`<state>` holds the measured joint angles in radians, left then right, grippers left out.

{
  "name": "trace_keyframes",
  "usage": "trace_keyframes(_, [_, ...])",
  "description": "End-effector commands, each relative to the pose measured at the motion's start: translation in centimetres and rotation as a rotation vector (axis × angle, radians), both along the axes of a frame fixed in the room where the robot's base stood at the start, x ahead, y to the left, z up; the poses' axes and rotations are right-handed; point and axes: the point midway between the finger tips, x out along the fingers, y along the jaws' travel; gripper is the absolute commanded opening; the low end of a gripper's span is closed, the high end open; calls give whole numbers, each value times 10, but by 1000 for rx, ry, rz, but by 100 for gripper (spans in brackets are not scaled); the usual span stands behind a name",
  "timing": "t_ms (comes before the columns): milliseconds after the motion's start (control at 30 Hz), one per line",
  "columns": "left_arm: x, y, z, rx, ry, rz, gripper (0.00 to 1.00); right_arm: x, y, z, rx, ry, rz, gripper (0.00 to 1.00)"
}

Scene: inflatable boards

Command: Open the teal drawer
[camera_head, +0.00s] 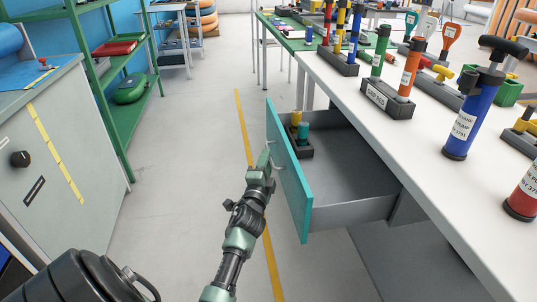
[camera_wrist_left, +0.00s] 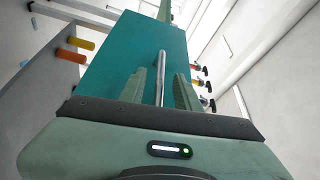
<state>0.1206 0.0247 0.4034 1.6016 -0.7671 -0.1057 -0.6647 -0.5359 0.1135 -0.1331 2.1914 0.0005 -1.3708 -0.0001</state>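The teal drawer (camera_head: 290,185) under the white table is pulled well out, and its grey inside (camera_head: 345,170) shows. A dark block with yellow and teal pieces (camera_head: 300,140) stands inside it. My left gripper (camera_head: 267,158) is at the outer face of the drawer front, by its metal handle (camera_head: 275,145). In the left wrist view, the handle (camera_wrist_left: 160,75) runs between the two fingers of my left gripper (camera_wrist_left: 168,85). The fingers are apart, with teal front visible between the handle and the right finger. My right gripper is not in view.
The white table (camera_head: 440,165) holds several pumps, including a blue one (camera_head: 472,115), and tool blocks. A grey cabinet (camera_head: 60,150) and green shelf (camera_head: 105,80) stand at left. The floor (camera_head: 185,170) between them and the drawer is clear.

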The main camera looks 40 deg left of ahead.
Motion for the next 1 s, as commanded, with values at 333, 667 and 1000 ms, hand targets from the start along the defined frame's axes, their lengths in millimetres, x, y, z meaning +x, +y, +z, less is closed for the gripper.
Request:
trace_keyframes(333, [-34, -17, -2, 1, 1, 2, 32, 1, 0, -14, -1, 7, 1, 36])
trace_keyframes(667, [-34, -17, -2, 0, -1, 1, 32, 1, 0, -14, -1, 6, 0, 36])
trace_keyframes(1000, [-43, -23, -19, -92, 26, 7, 32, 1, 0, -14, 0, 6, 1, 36])
